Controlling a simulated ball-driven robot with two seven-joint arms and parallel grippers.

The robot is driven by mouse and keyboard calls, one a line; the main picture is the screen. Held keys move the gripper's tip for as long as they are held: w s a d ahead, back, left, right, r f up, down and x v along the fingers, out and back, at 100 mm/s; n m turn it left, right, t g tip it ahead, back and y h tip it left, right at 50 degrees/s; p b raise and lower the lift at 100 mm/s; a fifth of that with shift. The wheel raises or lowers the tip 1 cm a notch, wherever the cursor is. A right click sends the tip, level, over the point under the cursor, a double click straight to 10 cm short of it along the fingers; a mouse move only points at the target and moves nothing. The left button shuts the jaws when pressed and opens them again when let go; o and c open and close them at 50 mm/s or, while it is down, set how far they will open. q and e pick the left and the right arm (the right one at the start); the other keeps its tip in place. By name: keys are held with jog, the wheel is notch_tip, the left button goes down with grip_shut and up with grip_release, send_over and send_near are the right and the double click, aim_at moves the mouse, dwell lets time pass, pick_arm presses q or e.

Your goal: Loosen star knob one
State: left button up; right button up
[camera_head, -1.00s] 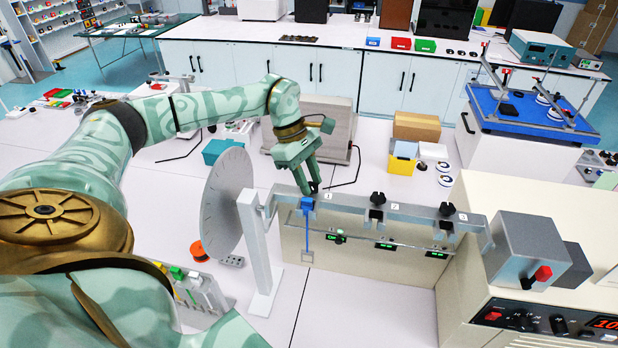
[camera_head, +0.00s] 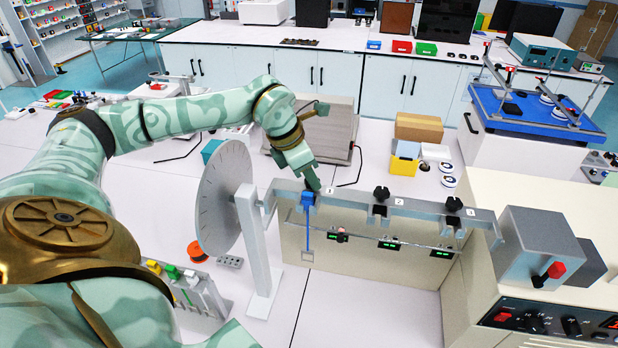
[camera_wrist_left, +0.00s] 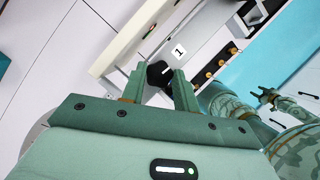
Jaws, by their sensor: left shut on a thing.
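Star knob one is a black knob beside the label "1" on the grey rail (camera_head: 345,204). In the left wrist view the knob (camera_wrist_left: 157,74) sits between the two fingers of my left gripper (camera_wrist_left: 160,84), which is shut on it. In the head view my left gripper (camera_head: 314,185) comes down from above onto the rail's left end, and its fingers hide most of the knob. A blue clamp (camera_head: 308,199) with a blue strip hangs just below.
Two more black star knobs, at label 2 (camera_head: 381,193) and label 3 (camera_head: 454,204), stand along the rail to the right. A grey dial disc (camera_head: 224,200) on a white post stands close on the left. A grey box (camera_head: 543,245) is at the rail's right end.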

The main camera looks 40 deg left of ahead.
pick_arm(q)
jog(key=n+y+b, duration=0.1)
jog(key=n, duration=0.2)
jog(key=shift+w+n+t+b, duration=0.1)
jog(key=shift+n+t+b, duration=0.2)
jog(key=shift+n+b, duration=0.1)
jog(key=n+y, duration=0.1)
jog(key=n, duration=0.2)
jog(key=shift+d+r+n+y+b, duration=0.2)
jog(key=shift+n+y+b, duration=0.1)
jog(key=shift+y+b, duration=0.1)
jog(key=n+y, duration=0.1)
jog(key=n, duration=0.1)
jog(key=n+y, duration=0.1)
jog(key=n, duration=0.2)
jog(key=shift+w+d+g+p, duration=0.1)
jog(key=shift+g+p, duration=0.2)
jog(key=shift+g, duration=0.1)
jog(key=shift+w+n+g+y, duration=0.1)
jog(key=shift+n+g+y, duration=0.2)
jog(key=shift+n, duration=0.95)
jog(key=shift+n+g+y, duration=0.3)
jog(key=shift+n, duration=0.95)
jog(key=o, duration=0.7)
jog(key=shift+f, duration=0.1)
jog(key=v, duration=1.6)
